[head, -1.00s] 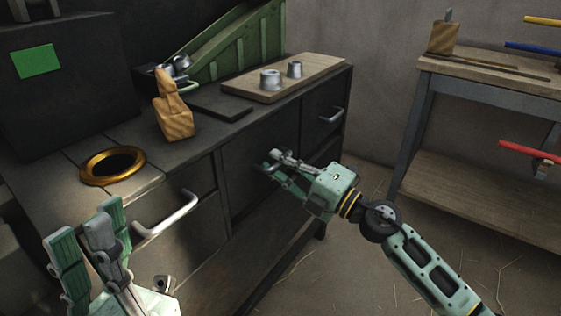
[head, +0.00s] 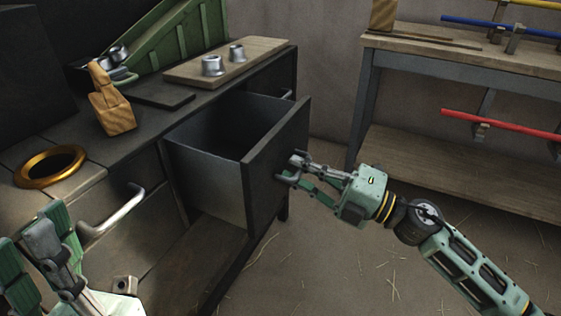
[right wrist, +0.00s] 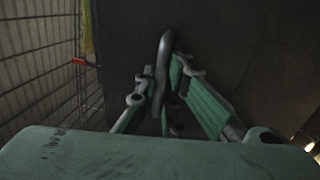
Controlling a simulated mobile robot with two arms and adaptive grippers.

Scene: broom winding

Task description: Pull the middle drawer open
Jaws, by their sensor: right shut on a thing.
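The middle drawer (head: 278,150) stands pulled well out of the dark workbench, and its grey inside looks empty. My right gripper (head: 289,170) is at the outer face of the drawer front. In the right wrist view its fingers (right wrist: 165,90) are shut on the drawer's curved handle (right wrist: 163,60). In the head view the fingers mostly hide that handle. My left gripper (head: 30,245) is at the lower left, apart from the drawer, with its fingers spaced apart and nothing seen between them.
The left drawer's handle (head: 112,212) is close to my left gripper. A side table (head: 470,60) stands right; floor between is clear.

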